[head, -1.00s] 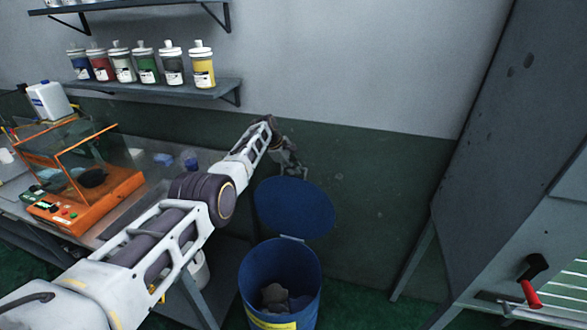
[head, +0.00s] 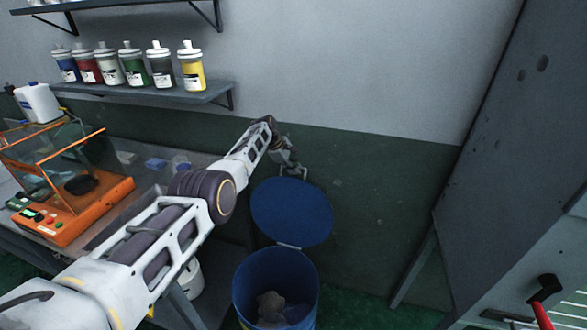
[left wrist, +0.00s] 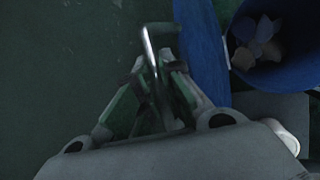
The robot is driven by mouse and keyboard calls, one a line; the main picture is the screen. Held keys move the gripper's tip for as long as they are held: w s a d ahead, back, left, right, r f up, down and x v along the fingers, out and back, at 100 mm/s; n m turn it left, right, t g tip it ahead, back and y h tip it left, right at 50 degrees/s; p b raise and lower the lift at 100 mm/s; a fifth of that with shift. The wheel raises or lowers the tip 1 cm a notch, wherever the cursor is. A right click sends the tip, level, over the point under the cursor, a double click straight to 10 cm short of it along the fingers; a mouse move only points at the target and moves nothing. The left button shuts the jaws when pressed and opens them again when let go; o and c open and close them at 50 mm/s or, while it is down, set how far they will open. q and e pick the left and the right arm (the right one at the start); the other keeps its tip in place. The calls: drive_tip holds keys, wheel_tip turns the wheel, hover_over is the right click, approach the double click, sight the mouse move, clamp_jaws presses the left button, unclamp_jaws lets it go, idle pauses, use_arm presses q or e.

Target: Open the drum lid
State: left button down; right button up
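The blue drum (head: 275,288) stands on the floor with its mouth open and pale lumps inside. Its round blue lid (head: 291,212) is swung up and back on the hinge at the drum's far rim, its broad inner face showing. In the left wrist view the lid (left wrist: 203,50) shows nearly edge-on, beside the drum's mouth. My left gripper (head: 292,172) is behind the lid's upper edge. In the left wrist view its fingers (left wrist: 158,72) close around a bright metal handle (left wrist: 147,43) of the lid. The finger contact is dim. My right gripper is out of view.
A bench with an orange-framed machine (head: 75,215) is at the left. A shelf (head: 160,93) with several paint jars hangs on the wall. A large grey machine (head: 500,170) with a red-handled crank (head: 542,312) stands at the right. Wall space between lid and machine is clear.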

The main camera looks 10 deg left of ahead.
use_arm(q)
drive_tip(key=c, duration=1.5)
unclamp_jaws()
drive_tip(key=shift+a+r, duration=0.15)
drive_tip(key=shift+r, duration=0.15)
drive_tip(key=shift+v, duration=5.75)
drive_tip(key=shift+s+f, duration=0.1)
drive_tip(key=shift+f, duration=0.05)
